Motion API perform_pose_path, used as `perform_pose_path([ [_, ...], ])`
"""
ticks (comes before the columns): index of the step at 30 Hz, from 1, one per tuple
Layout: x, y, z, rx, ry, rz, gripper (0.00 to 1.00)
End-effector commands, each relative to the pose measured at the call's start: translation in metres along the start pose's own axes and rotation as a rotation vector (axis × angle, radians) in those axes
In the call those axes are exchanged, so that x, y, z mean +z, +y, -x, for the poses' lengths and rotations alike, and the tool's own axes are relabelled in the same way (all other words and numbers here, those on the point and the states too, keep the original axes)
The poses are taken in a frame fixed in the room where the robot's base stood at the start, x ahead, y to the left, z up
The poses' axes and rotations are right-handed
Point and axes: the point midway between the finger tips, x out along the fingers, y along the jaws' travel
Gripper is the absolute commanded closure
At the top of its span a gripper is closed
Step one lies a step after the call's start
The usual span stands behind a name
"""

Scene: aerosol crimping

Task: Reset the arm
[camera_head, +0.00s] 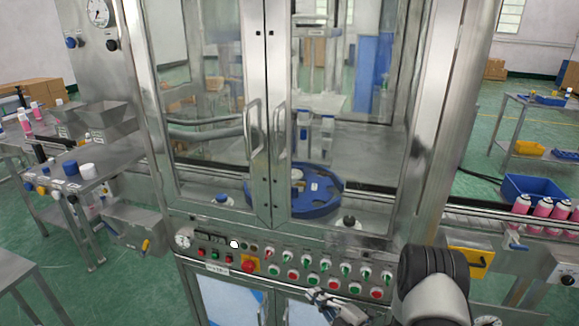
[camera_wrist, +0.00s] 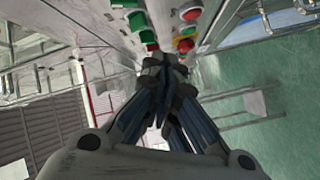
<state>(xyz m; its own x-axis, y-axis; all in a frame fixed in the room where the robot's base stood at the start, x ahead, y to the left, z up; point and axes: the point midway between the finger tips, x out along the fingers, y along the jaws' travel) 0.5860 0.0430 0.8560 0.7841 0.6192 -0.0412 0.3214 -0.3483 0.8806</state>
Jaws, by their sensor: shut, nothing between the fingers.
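My gripper (camera_head: 318,297) is small in the head view, in front of the machine's control panel (camera_head: 215,267), just below its rows of buttons. My arm comes in from the lower right. In the wrist view my gripper (camera_wrist: 166,66) has its dark fingers together and holds nothing. Green and red buttons (camera_wrist: 190,13) lie just beyond the fingertips in that view. I cannot tell whether the fingertips touch the panel.
The crimping machine has shut glass doors with handles (camera_head: 252,130) and a blue rotary plate (camera_head: 317,205) inside. Pink cans (camera_head: 541,208) stand on the conveyor at right. A blue bin (camera_head: 535,187) sits behind them. Green floor (camera_head: 490,130) is open at right.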

Motion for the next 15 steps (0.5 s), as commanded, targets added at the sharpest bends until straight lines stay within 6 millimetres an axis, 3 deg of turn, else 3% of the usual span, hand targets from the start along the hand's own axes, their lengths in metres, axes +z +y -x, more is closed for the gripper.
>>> perform_pose_path([
  [1, -0.028, 0.024, -0.009, -0.024, 0.079, 0.117, 1.00],
  [3, -0.068, 0.047, -0.014, -0.064, 0.196, 0.293, 1.00],
  [7, -0.142, 0.077, -0.009, -0.120, 0.416, 0.636, 1.00],
  [11, -0.208, 0.095, 0.013, -0.149, 0.640, 0.995, 1.00],
  [15, -0.264, 0.103, 0.050, -0.155, 0.886, 1.391, 1.00],
])
